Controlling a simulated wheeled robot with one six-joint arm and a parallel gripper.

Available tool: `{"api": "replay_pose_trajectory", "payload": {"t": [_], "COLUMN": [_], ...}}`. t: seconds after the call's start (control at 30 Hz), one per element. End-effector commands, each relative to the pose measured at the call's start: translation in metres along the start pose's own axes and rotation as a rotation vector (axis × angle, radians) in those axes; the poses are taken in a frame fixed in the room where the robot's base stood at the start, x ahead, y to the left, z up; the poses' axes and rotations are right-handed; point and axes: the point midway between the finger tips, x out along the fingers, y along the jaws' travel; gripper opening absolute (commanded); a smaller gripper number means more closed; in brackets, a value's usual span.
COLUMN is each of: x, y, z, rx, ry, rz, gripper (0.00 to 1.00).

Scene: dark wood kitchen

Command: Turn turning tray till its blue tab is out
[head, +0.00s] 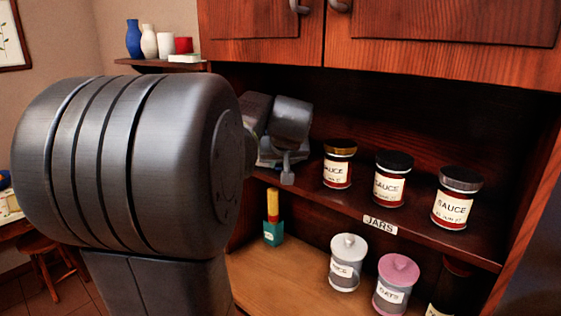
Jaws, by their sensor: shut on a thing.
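I cannot make out the turning tray or a blue tab; my own arm covers the left part of the cabinet. My gripper (287,178) shows only in part, small and grey, at the left end of the jar shelf, below my wrist. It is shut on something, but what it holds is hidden. A pale, bluish-grey shape shows just behind my wrist, too covered to name.
Three sauce jars (389,180) stand on the shelf (425,226), right of my gripper. Below are a teal bottle with a yellow top (273,220), a white-lidded jar (345,262) and a pink-lidded jar (396,283). Cabinet doors (440,50) hang above.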

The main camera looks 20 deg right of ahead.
Motion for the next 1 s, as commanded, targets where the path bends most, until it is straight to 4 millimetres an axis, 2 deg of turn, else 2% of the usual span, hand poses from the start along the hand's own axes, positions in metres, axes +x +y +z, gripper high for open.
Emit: {"api": "replay_pose_trajectory", "payload": {"t": [1.0], "x": [0.012], "y": [-0.058], "z": [-0.007], "rx": [0.318], "ry": [0.001], "rz": [0.321], "gripper": [0.00]}}
